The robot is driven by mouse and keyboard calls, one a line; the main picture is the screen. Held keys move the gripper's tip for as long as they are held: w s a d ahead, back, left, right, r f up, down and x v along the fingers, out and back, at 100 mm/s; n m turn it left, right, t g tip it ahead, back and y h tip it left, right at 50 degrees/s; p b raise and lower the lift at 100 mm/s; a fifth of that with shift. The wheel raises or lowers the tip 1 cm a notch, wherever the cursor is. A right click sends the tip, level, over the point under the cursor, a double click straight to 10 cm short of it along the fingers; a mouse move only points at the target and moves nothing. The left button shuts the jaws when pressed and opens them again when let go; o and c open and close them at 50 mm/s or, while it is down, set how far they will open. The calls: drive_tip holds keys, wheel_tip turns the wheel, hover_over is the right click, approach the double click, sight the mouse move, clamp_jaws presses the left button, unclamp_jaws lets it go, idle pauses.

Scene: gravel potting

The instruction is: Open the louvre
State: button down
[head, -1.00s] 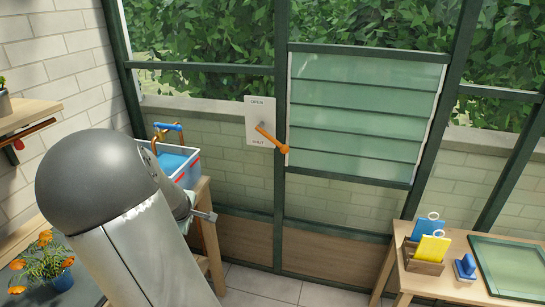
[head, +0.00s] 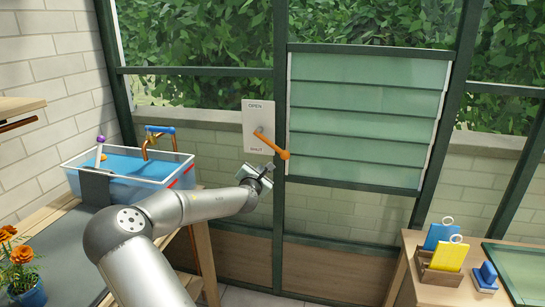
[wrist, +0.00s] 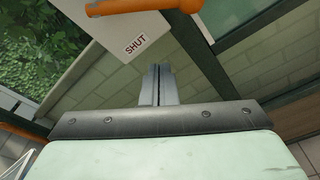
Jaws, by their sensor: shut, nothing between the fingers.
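The louvre (head: 362,118) is a panel of pale green glass slats in the dark green window frame; its slats lie flat and closed. An orange lever (head: 269,145) is mounted on a white plate (head: 256,115) left of the louvre, marked OPEN at the top and SHUT at the bottom. The lever points down and right, toward SHUT. My gripper (head: 268,169) is just below the plate and lever, apart from them. In the wrist view its shut, empty fingers (wrist: 158,85) point toward the wall under the SHUT label, with the orange lever (wrist: 150,5) beyond them.
The right table (head: 408,285) holds a wooden holder (head: 438,272) with blue and yellow cards and a green framed pane (head: 520,265).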

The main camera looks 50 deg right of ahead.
drive_tip(key=shift+d, duration=0.15)
drive_tip(key=x, duration=1)
drive_tip(key=s+r+p, duration=0.1)
drive_tip(key=s+r, duration=0.1)
drive_tip(key=r, duration=0.1)
drive_tip(key=shift+s, duration=0.3)
